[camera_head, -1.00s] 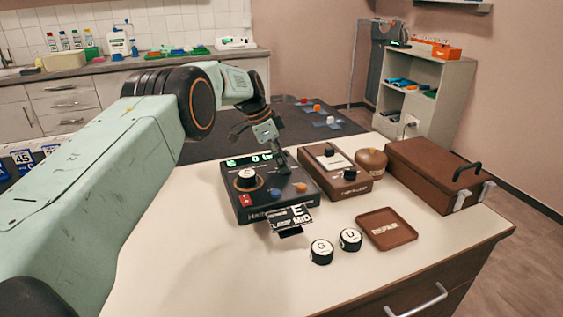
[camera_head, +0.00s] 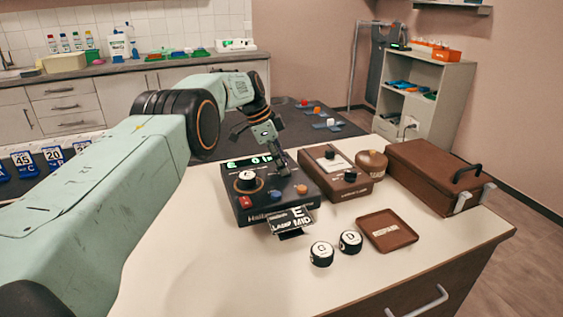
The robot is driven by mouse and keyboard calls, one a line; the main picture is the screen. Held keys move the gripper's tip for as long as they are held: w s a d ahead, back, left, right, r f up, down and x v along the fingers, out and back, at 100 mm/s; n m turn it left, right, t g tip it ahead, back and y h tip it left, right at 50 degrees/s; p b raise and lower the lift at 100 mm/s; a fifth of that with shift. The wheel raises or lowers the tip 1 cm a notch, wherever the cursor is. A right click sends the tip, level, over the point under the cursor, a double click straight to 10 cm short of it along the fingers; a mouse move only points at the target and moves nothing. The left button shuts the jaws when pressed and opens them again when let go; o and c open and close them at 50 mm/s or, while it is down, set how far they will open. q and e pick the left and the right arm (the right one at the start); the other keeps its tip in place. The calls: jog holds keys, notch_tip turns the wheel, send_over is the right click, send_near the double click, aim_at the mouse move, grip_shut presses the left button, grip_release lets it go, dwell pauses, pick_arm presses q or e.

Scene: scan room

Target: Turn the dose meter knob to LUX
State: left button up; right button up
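A black device (camera_head: 251,208) with a green lit display (camera_head: 249,161) stands on the white table. It has a black-and-white knob (camera_head: 247,181), a red switch (camera_head: 245,202), and blue and orange buttons. Behind it on the right is a brown meter box (camera_head: 336,188) with a white dial face and a small black knob (camera_head: 350,176). I cannot read which of the two is the dose meter, or any LUX mark. My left gripper (camera_head: 283,166) points down over the right rear part of the black device, apart from the large knob. Its finger opening is unclear. My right gripper is out of view.
Two round knobs marked G (camera_head: 321,254) and D (camera_head: 350,242) lie beside a brown REPAIR tray (camera_head: 387,244). A brown pot (camera_head: 371,163) and brown case (camera_head: 436,178) stand to the right. The front-left tabletop is clear.

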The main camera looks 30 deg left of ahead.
pick_arm(q)
jog(key=o, duration=0.4)
jog(key=shift+c, duration=0.2)
jog(key=v, duration=1.2)
